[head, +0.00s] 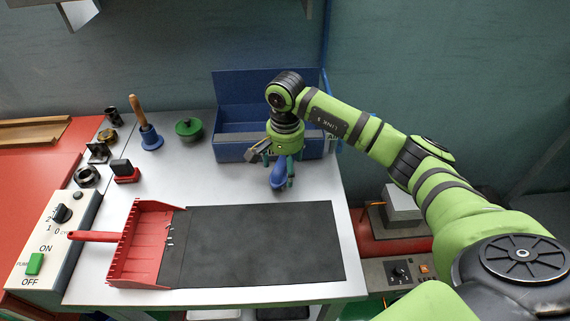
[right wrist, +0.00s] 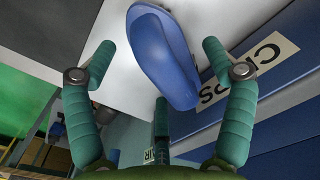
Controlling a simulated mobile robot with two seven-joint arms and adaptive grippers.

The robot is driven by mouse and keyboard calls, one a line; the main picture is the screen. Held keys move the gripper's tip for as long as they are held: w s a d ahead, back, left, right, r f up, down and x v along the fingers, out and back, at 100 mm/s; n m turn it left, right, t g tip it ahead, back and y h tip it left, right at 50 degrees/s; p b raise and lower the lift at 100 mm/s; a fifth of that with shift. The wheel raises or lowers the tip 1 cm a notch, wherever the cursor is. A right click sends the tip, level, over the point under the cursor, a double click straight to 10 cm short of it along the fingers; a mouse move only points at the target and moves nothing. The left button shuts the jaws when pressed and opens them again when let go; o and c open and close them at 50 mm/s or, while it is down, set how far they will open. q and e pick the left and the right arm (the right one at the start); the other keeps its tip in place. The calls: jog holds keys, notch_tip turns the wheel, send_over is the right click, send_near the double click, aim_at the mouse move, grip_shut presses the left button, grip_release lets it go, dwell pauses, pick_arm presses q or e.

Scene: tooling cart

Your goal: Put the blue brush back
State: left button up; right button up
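The blue brush, as I take the smooth blue oval piece to be, shows just below my right gripper in the head view (head: 278,175). It hangs or stands near the front of the blue bin (head: 228,151); whether it touches the table is unclear. My right gripper (head: 280,166) points down over it. In the right wrist view the blue piece (right wrist: 160,55) lies between the spread fingers (right wrist: 157,48), with gaps visible at both sides. The rear finger is close to its lower end; contact cannot be told. My left gripper is not in view.
A dark mat (head: 262,245) lies in front, with a red dustpan (head: 140,245) at its left. A wooden-handled blue tool (head: 150,137), a green knob-topped piece (head: 189,128) and several small dark parts stand at the back left. A control box (head: 48,238) edges the left.

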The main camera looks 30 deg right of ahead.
aim_at(285, 163)
jog(key=shift+r, duration=0.3)
notch_tip(285, 163, up, 12)
jog(key=b, duration=0.2)
jog(key=shift+f, duration=0.15)
